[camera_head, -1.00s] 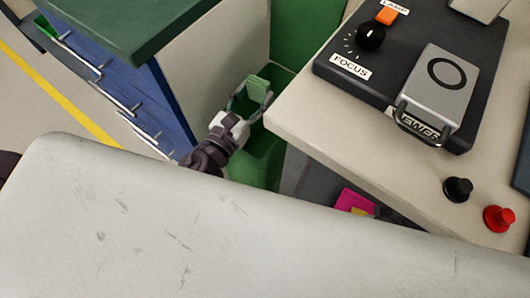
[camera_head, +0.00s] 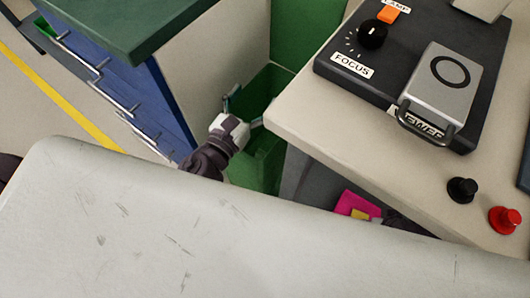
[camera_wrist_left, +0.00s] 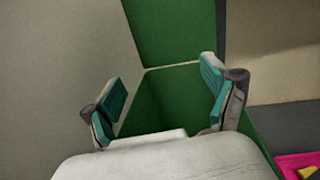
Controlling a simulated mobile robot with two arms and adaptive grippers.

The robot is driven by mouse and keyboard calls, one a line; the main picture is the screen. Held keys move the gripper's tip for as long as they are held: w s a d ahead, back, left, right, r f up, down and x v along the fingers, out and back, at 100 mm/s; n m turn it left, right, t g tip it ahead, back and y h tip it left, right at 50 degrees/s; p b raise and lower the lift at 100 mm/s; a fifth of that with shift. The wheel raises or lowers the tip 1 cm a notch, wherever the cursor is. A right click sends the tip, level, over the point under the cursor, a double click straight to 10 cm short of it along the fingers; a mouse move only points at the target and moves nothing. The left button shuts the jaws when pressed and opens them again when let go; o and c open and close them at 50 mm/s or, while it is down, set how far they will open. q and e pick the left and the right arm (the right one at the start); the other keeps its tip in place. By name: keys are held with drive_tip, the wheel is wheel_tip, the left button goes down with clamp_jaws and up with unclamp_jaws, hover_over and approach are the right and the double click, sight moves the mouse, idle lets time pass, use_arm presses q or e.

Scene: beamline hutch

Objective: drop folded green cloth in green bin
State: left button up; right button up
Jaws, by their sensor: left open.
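The green bin (camera_head: 262,160) stands on the floor between a beige panel and the cream table. Its open top also shows in the left wrist view (camera_wrist_left: 165,105). My left gripper (camera_head: 243,108) is over the bin's mouth with its fingers spread. In the left wrist view my left gripper (camera_wrist_left: 163,88) has teal pads wide apart and nothing between them. The folded green cloth is not visible in either view now; the bin's shaded inside is partly hidden by the gripper. My right gripper is not seen.
The cream table (camera_head: 310,125) edge is close on the right of the gripper, with a black viewer box (camera_head: 390,75) on it. A blue drawer cabinet (camera_head: 120,85) with a green top is at left.

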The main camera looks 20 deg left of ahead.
use_arm(q)
drive_tip(key=v, duration=1.2)
drive_tip(key=shift+d, duration=0.1)
idle(0.6)
